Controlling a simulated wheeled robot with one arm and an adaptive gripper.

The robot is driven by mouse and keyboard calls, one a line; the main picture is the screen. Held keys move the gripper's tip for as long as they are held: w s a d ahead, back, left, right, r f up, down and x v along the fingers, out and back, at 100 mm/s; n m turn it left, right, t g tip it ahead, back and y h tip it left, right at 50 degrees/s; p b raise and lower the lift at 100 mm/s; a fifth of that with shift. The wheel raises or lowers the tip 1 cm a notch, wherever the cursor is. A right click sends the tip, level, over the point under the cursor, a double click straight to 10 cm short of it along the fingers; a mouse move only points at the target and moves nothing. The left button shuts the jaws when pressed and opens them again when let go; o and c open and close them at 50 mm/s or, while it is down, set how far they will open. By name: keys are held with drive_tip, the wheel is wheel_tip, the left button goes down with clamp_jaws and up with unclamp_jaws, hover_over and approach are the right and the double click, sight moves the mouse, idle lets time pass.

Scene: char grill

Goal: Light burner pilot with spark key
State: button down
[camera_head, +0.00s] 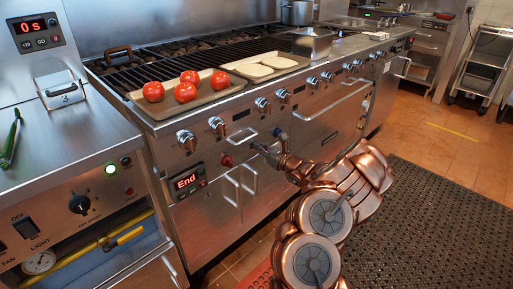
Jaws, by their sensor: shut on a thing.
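The steel char grill (213,173) has a row of control knobs along its front, with black grates on top. My gripper (268,151), at the end of my copper arm, is at the grill's front panel below the knobs. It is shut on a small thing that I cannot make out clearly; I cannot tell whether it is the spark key. A small blue knob (277,132) shows just above the gripper. A red button (226,161) is to its left on the panel. No pilot flame can be made out.
A tray of tomatoes (215,96) and a tray with pale flat pieces (286,72) lie on the grates. Door handles (247,178) stick out below the panel. A counter with a green tool (10,139) is at left. Floor with a dark mat (440,215) is open at right.

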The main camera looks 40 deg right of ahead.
drive_tip(key=shift+w+a+r, duration=0.3)
drive_tip(key=shift+a+r, duration=0.05)
drive_tip(key=shift+r, duration=0.05)
idle(0.4)
drive_tip(key=shift+d, duration=0.1)
drive_tip(key=s+d+p, duration=0.2)
drive_tip(key=s, duration=1.2)
drive_tip(key=shift+s+d+f+p, duration=0.25)
drive_tip(key=shift+d+f+p, duration=0.05)
drive_tip(key=shift+f+p, duration=0.05)
